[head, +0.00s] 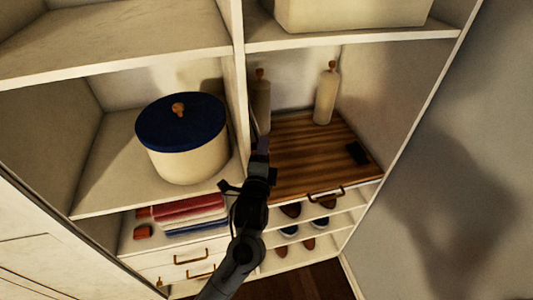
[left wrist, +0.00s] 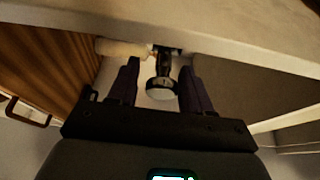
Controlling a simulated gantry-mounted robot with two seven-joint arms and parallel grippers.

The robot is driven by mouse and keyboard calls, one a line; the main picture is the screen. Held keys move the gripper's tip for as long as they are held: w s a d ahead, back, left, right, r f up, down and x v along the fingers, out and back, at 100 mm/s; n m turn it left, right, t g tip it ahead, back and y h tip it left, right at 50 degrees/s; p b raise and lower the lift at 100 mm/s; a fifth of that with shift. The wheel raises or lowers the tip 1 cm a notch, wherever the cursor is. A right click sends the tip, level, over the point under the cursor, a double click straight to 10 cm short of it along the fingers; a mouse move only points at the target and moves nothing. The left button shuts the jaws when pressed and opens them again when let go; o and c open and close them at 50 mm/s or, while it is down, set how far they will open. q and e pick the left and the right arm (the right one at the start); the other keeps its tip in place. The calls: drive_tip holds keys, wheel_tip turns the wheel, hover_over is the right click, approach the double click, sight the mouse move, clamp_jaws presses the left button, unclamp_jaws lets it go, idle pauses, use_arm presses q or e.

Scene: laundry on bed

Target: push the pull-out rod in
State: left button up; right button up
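The left wrist view shows a dark rod with a round, pale-faced end (left wrist: 161,90), which I take to be the pull-out rod. It points towards the camera from under a pale shelf edge. My left gripper (left wrist: 160,78) is open, with one dark finger on each side of the rod end and gaps visible beside it. I cannot tell how far the rod stands out. In the head view my left gripper (head: 262,145) is at the upright panel between the two shelf columns, and the rod cannot be made out there. My right gripper is in neither view.
Right of my gripper is a striped wooden board (head: 310,155) with a brass handle (head: 325,194) and a pale bottle (head: 325,98). Another bottle (head: 262,100) stands just behind my gripper. A blue-lidded round box (head: 183,140) stands left. Folded cloths (head: 190,213) and shoes lie below.

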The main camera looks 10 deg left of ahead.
use_arm(q)
drive_tip(key=shift+o, duration=0.2)
drive_tip(key=shift+s+d, duration=0.1)
drive_tip(key=s+b, duration=0.1)
drive_tip(key=s, duration=0.9)
drive_tip(key=shift+s, duration=0.35)
drive_tip(key=shift+a, duration=0.2)
